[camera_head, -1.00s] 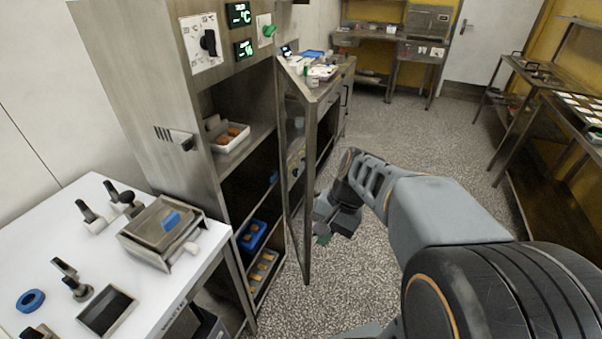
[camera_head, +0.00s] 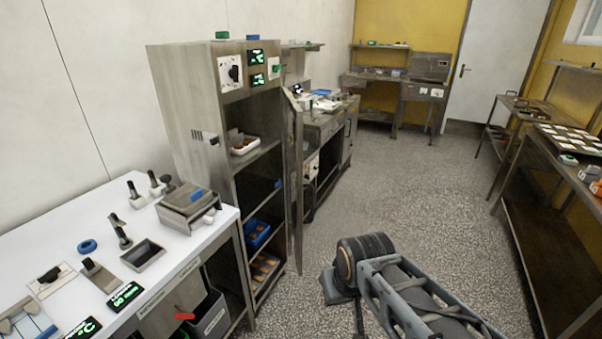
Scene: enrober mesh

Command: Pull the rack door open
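The rack (camera_head: 192,125) is a tall steel cabinet left of the middle, with its front uncovered and its shelves showing. Its door (camera_head: 296,200) stands swung open at the rack's right side, seen nearly edge-on as a narrow upright panel. My arm (camera_head: 400,290) is at the lower right, with a black joint and grey links over the floor. A gap of floor shows between the arm and the door. I cannot make out my gripper's fingers in this view.
A white table (camera_head: 60,230) with small tools stands left of the rack. A steel bench (camera_head: 325,125) is behind the door. Another bench (camera_head: 530,215) lines the right side. The speckled floor (camera_head: 420,190) between is clear.

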